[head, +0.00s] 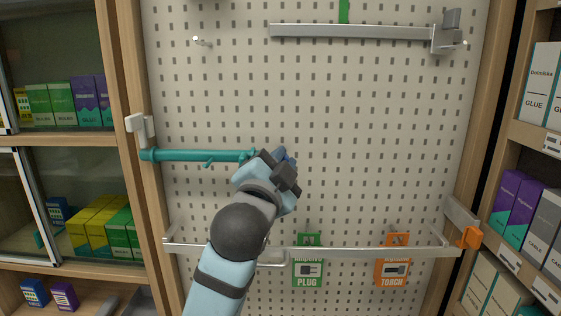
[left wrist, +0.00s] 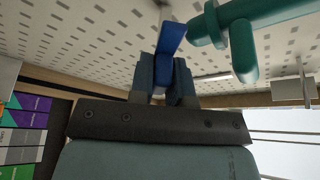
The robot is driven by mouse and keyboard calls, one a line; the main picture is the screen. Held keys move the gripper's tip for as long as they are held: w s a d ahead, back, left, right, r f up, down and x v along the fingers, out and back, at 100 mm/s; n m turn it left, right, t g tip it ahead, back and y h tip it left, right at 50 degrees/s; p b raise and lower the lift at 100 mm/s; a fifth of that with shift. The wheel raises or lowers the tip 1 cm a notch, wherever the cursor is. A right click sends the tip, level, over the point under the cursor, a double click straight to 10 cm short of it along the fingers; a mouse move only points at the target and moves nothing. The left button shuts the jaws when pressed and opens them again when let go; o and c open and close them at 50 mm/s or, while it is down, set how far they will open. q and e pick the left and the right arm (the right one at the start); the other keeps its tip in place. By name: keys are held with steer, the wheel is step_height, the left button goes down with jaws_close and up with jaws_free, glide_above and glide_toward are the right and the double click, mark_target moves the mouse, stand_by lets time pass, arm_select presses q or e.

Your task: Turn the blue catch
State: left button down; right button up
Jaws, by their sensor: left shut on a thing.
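The blue catch (left wrist: 172,38) stands up between the fingers of my left gripper (left wrist: 166,80) in the left wrist view. My left gripper is shut on it, and the fingers hide its lower part. In the head view my left gripper (head: 282,170) is in front of the pegboard at the right end of a teal bar (head: 200,155), and hides most of the catch. The teal bar also shows in the left wrist view (left wrist: 265,12), with a short teal peg beside the catch. My right gripper is not in view.
The pegboard (head: 370,140) has a grey bar (head: 350,32) above and a metal rail (head: 350,252) below. An orange catch (head: 468,237) sits at the rail's right end. Green PLUG (head: 308,272) and orange TORCH (head: 392,273) packs hang low. Shelves of boxes flank the board.

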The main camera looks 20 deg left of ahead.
arm_select(q)
steer(key=shift+r+m+h, duration=0.15)
steer(key=shift+m+h, duration=0.15)
steer(key=shift+m, duration=0.3)
steer(key=shift+m+p, duration=0.3)
steer(key=shift+m, duration=0.2)
steer(key=m+g+h, duration=0.1)
steer(key=m, duration=0.2)
steer(key=shift+m+g, duration=0.7)
steer(key=shift+m, duration=0.6)
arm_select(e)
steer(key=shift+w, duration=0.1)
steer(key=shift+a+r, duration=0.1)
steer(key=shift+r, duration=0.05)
arm_select(q)
steer(key=c, duration=1.2)
jaws_free()
steer(key=shift+o, duration=0.4)
steer(key=shift+w+f, duration=0.1)
steer(key=shift+f, duration=0.1)
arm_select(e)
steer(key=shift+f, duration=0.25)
